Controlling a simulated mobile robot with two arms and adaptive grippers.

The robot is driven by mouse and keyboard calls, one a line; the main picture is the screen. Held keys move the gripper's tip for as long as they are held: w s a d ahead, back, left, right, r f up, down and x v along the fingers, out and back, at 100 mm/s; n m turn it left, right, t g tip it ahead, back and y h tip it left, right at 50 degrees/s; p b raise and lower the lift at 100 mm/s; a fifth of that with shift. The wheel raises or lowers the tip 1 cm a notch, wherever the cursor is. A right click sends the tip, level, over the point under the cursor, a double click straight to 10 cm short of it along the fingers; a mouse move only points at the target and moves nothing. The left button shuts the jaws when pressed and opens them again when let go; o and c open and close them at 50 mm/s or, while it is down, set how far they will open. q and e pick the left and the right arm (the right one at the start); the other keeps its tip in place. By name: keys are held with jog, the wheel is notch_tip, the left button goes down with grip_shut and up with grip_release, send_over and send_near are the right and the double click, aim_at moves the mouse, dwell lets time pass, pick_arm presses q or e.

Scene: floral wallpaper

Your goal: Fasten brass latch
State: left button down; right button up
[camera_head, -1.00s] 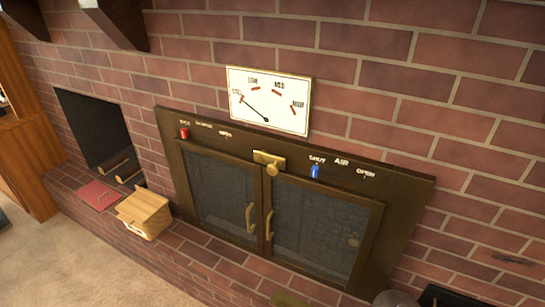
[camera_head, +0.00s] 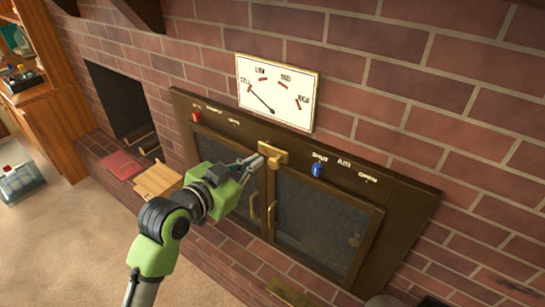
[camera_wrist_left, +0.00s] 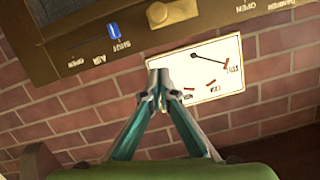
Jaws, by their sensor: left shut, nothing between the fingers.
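The brass latch (camera_head: 275,154) sits on the dark frame at the top middle of the fireplace doors, above where the two doors meet. It also shows at the top of the left wrist view (camera_wrist_left: 178,11). The left glass door (camera_head: 222,160) and right glass door (camera_head: 318,228) look shut, with brass handles (camera_head: 271,214) near the middle. My left gripper (camera_head: 257,160) is shut and empty, with its fingertips just left of the latch. In the left wrist view its tips (camera_wrist_left: 158,78) meet below the latch; I cannot tell whether they touch it. My right gripper is out of view.
A white dial gauge (camera_head: 277,92) hangs on the brick wall above the frame. A blue slider (camera_head: 317,170) is right of the latch, a red one (camera_head: 196,117) far left. A wooden box (camera_head: 157,181) stands on the hearth behind my left arm.

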pick_arm(q)
jog(key=p, duration=0.2)
send_over(272, 159)
jog(key=s, duration=0.3)
notch_tip(272, 159, down, 2)
jog(key=f, duration=0.4)
jog(key=shift+w+a+f, duration=0.1)
jog(key=shift+w+f, duration=0.1)
jog(key=shift+w, duration=0.15)
